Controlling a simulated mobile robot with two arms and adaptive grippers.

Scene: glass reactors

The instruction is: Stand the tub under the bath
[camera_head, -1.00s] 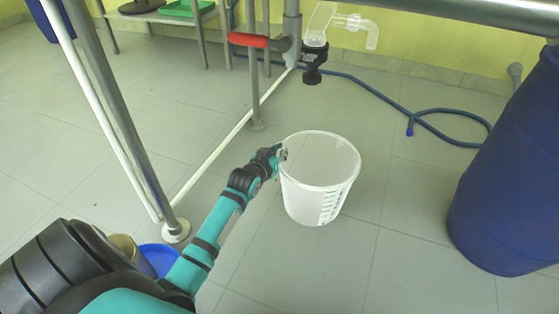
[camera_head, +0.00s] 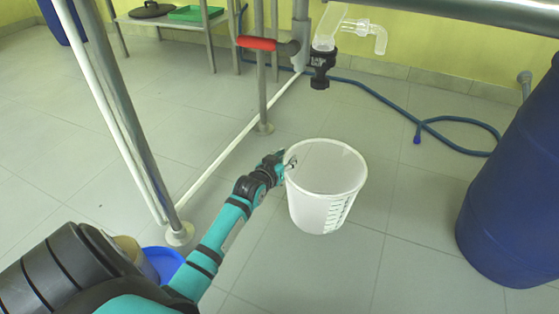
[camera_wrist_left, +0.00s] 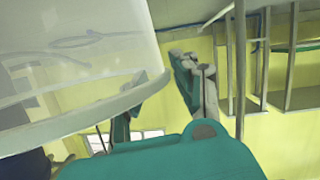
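The white translucent tub (camera_head: 318,212), with a printed scale on its side, stands upright on the floor. It fills the upper left of the left wrist view (camera_wrist_left: 70,60). My left gripper (camera_head: 289,164) is at the tub's left rim. In the left wrist view the fingers of the left gripper (camera_wrist_left: 162,92) are apart, close to the rim; a gap shows between one finger and the tub. A black outlet valve (camera_head: 321,70) on a clear pipe hangs behind the tub. I cannot clearly identify the bath above it. My right gripper is not in view.
A steel leg (camera_head: 140,150) stands left of my arm. A red-handled post (camera_head: 258,44) stands behind the tub. A blue barrel (camera_head: 515,190) is at the right; a blue hose (camera_head: 390,105) lies behind. A blue bowl (camera_head: 165,262) is by my arm. Floor in front of the tub is clear.

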